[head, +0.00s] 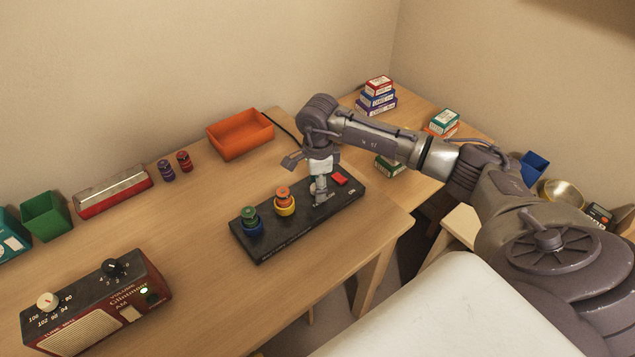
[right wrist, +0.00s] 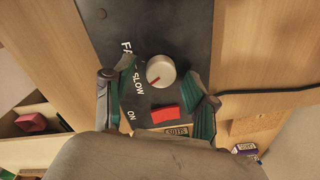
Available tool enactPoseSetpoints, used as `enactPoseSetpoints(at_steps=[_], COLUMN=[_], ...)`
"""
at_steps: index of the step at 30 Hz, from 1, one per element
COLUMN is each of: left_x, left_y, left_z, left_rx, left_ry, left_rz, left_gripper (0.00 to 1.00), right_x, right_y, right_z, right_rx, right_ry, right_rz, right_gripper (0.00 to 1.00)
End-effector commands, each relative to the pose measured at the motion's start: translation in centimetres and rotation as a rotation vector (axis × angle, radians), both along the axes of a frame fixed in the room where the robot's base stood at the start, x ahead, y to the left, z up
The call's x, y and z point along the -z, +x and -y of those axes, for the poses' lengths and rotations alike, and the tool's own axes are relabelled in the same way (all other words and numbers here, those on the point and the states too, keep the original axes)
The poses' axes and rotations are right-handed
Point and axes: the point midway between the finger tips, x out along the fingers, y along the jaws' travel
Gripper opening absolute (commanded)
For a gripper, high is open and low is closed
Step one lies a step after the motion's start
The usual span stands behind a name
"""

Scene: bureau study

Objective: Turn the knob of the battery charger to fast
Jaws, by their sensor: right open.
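The black battery charger (head: 285,243) lies on the wooden desk, with stacks of coloured cells standing on its left and middle parts. My right gripper (head: 320,192) points down over its right end and mostly hides the knob in the head view. In the right wrist view, the pale round knob (right wrist: 160,71) lies between and slightly beyond the open fingers of the right gripper (right wrist: 160,92). Its red mark points lower left, towards the word SLOW; FAST is printed farther up. I cannot tell whether a finger touches the knob. My left gripper is out of view.
A red switch (head: 340,179) sits beside the knob, marked ON; it also shows in the right wrist view (right wrist: 165,115). A radio (head: 95,310), an orange bin (head: 240,136) and two small cells (head: 184,161) stand on the desk.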

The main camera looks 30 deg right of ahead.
Motion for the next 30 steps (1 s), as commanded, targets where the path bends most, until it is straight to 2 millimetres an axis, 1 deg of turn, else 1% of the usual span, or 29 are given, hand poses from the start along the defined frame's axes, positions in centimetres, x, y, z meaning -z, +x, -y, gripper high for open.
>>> enactPoseSetpoints(at_steps=[5,8,15,16,23,30], left_x=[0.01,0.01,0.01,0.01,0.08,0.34], left_y=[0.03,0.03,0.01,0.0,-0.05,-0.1], left_z=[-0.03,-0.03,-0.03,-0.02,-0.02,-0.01], left_rx=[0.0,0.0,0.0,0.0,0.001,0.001], left_ry=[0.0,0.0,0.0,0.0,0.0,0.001], left_rz=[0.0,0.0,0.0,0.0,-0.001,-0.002], left_gripper=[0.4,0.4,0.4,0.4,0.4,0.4], right_x=[0.0,-0.02,-0.04,-0.04,-0.04,-0.06], right_y=[0.0,0.01,0.01,0.01,0.02,0.04], right_z=[-0.01,-0.01,-0.01,-0.01,0.0,-0.01], right_rx=[0.0,0.0,0.0,0.0,0.017,0.119], right_ry=[0.0,0.001,0.001,0.001,0.001,0.0], right_rz=[0.0,0.0,0.0,0.0,0.0,0.001], right_gripper=[0.57,0.42,0.02,0.0,0.0,0.0])
